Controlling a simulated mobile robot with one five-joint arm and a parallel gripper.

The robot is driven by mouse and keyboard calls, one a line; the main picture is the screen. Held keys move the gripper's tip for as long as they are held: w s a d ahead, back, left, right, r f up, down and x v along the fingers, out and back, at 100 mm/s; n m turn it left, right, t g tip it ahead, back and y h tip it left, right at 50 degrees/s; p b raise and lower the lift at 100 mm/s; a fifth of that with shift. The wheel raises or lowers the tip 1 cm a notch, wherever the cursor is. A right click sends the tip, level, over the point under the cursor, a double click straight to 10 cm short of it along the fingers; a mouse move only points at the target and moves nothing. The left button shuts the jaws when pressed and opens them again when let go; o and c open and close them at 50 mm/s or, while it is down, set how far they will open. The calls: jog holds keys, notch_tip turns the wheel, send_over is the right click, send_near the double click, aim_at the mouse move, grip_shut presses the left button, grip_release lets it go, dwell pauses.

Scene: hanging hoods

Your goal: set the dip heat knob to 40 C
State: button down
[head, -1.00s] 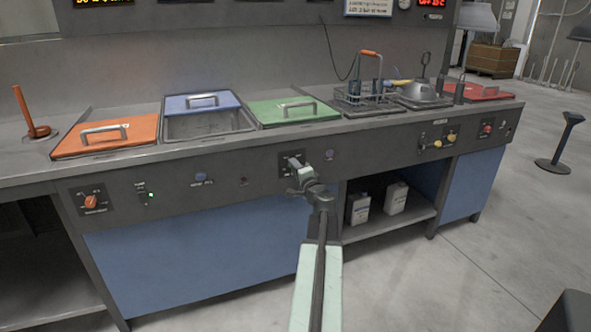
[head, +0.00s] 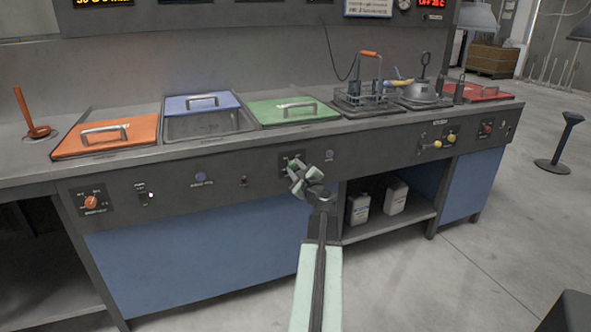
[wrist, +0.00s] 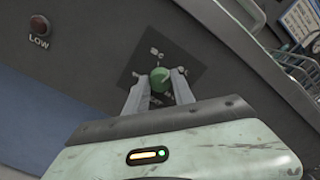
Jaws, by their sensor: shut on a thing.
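A green knob (wrist: 159,76) sits on a dark dial plate (wrist: 193,73) in the wrist view. The print around it is partly covered and too blurred to read surely, so I cannot tell its setting. My gripper (wrist: 160,82) has a finger on each side of the knob and is shut on it. In the head view my gripper (head: 297,173) is at the counter's front panel, below the green lid, and hides the knob. The top of the dial plate (head: 290,159) shows above it.
An orange knob (head: 91,202) and a lit green lamp (head: 151,195) are on the panel at left. A red lamp (wrist: 40,25) marked LOW is beside the plate. White containers (head: 358,208) stand on the shelf below.

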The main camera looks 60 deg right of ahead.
jog(key=m, duration=0.5)
jog(key=shift+s, duration=0.1)
jog(key=shift+d, duration=0.1)
dwell(0.4)
jog(key=c, duration=1.1)
grip_release()
jog(key=shift+o, duration=0.2)
jog(key=v, duration=0.8)
